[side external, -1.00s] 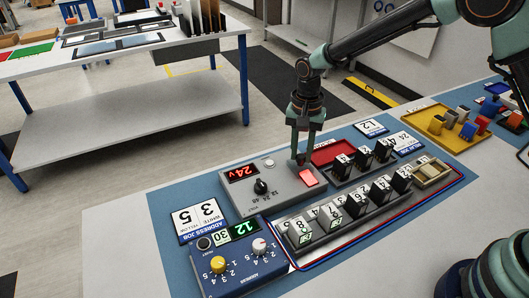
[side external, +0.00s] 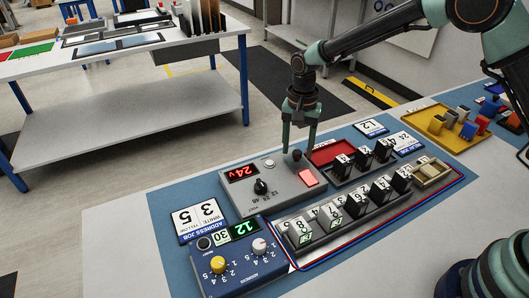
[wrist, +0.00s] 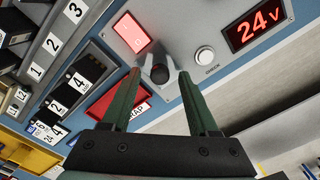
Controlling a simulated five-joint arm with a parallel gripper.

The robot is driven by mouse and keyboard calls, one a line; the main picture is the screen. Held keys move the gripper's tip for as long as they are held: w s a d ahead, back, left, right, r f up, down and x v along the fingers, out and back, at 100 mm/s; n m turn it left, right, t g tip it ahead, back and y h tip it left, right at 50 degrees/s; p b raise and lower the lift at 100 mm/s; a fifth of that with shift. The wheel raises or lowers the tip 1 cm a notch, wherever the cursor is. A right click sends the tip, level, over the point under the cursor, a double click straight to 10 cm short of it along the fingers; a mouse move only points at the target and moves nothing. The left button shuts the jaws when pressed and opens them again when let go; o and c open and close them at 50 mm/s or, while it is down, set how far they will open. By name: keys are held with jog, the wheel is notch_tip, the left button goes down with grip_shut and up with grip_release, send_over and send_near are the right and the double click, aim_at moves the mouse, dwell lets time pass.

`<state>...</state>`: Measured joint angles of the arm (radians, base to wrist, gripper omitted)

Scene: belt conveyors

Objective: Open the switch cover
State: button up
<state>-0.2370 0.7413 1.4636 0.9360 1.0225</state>
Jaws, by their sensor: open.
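The grey power box (side external: 255,199) carries a lit red rocker switch (side external: 308,178), which also shows in the wrist view (wrist: 131,32). I cannot clearly make out a separate cover over it; a clear one may lie on it. A dark round knob (wrist: 159,73) stands beside the switch on the same box. My gripper (side external: 298,150) points down over the far edge of the box. In the wrist view my gripper (wrist: 158,72) is open, with its fingertips on either side of the dark knob. I cannot tell whether they touch it.
The box has a red 24V display (side external: 241,173), a selector dial (side external: 260,187) and a white check button (wrist: 204,55). A red tray (side external: 325,153) and rows of numbered black modules (side external: 381,190) sit close by. A blue address unit (side external: 235,258) stands at the front left.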

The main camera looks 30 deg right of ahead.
aim_at(298, 151)
notch_tip(298, 151, up, 12)
dwell(0.5)
jog(key=s+d+r+n+t, duration=0.3)
jog(key=s+d+r+n, duration=0.1)
jog(key=s+d+r, duration=0.4)
jog(key=s+d+n+t, duration=0.1)
jog(key=s+n, duration=0.1)
jog(key=s, duration=0.3)
jog(key=s+d+f+n+t, duration=0.1)
jog(key=s+d+n, duration=0.1)
jog(key=s, duration=0.4)
jog(key=shift+d+f+n+t, duration=0.25)
jog(key=shift+n+t, duration=0.05)
jog(key=shift+n, duration=0.2)
